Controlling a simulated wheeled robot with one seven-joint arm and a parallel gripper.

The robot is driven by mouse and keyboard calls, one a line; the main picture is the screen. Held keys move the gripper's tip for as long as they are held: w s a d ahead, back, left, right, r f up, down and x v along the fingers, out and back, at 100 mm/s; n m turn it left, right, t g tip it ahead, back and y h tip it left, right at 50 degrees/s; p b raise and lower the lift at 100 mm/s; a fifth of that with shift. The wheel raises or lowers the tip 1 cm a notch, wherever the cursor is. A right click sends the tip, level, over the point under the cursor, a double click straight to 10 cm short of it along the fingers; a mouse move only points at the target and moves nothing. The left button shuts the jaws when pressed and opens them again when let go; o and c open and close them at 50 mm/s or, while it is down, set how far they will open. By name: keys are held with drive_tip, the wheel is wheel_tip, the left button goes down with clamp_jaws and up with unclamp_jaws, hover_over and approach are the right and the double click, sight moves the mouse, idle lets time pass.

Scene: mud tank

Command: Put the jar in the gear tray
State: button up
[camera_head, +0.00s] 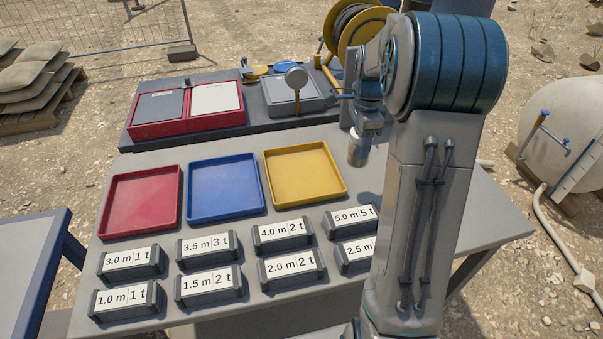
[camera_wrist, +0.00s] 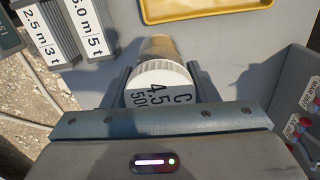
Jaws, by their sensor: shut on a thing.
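My gripper (camera_head: 368,128) is shut on a jar (camera_head: 358,152), held above the grey table to the right of the yellow tray. In the wrist view the jar (camera_wrist: 162,82) has a white ribbed lid marked "C 4.5 50", partly cut off, and a tan body between the fingers. Three shallow trays lie in a row: red (camera_head: 141,202), blue (camera_head: 225,187) and yellow (camera_head: 304,174), all empty. No tray carries a readable gear label, so I cannot tell which is the gear tray. The yellow tray's edge (camera_wrist: 190,14) shows beyond the jar.
Several labelled blocks (camera_head: 208,247) stand in two rows in front of the trays. Behind are a red case (camera_head: 187,128) with two panels and a grey device (camera_head: 293,105) with a round dial. A yellow cable reel (camera_head: 357,38) stands behind my arm.

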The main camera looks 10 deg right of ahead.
drive_tip(key=w+a+n+p, duration=0.1)
drive_tip(key=w+a+n, duration=0.2)
drive_tip(key=a, duration=1.9)
drive_tip(key=shift+w+d+f+p, duration=0.5)
drive_tip(key=shift+w+d+f, duration=0.8)
drive_tip(key=shift+f, duration=0.45)
drive_tip(key=shift+w+d+f+p, duration=0.55)
drive_tip(key=shift+w+d+f, duration=0.5)
drive_tip(key=shift+w+f, duration=0.55)
drive_tip(key=shift+w+d+f+p, duration=0.5)
drive_tip(key=shift+w+d+f, duration=0.7)
drive_tip(key=shift+f, duration=0.65)
drive_tip(key=shift+f+n, duration=0.2)
drive_tip(key=shift+n, duration=0.1)
drive_tip(key=o, duration=1.3)
drive_tip(key=shift+o, duration=0.2)
drive_tip(key=shift+r, duration=0.1)
